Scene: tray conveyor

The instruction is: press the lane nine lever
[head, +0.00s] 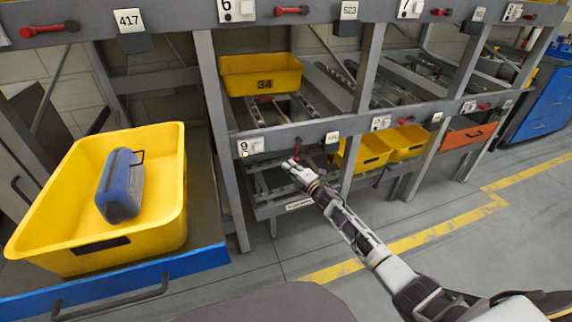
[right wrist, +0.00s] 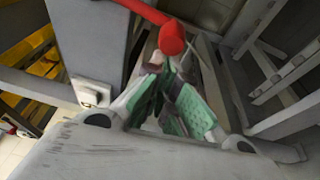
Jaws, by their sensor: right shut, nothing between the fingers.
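The lane nine sign (head: 250,147) is a white plate with a 9 on the lower grey beam. The red lane nine lever (head: 297,151) sits on that beam to the right of the sign, partly hidden by my gripper. In the right wrist view the lever's round red knob (right wrist: 171,38) is just ahead of the fingertips. My right gripper (head: 290,164) is shut and empty, at the lever; I cannot tell whether it touches it. In the right wrist view its green-padded fingers (right wrist: 170,82) are together. My left gripper is out of view.
A yellow bin (head: 260,84) marked 34 sits on the rack above lane nine. Yellow bins (head: 368,156) and an orange bin (head: 468,138) fill lanes to the right. A large yellow bin (head: 165,205) with a blue item (head: 119,187) stands at left. Grey posts flank lane nine.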

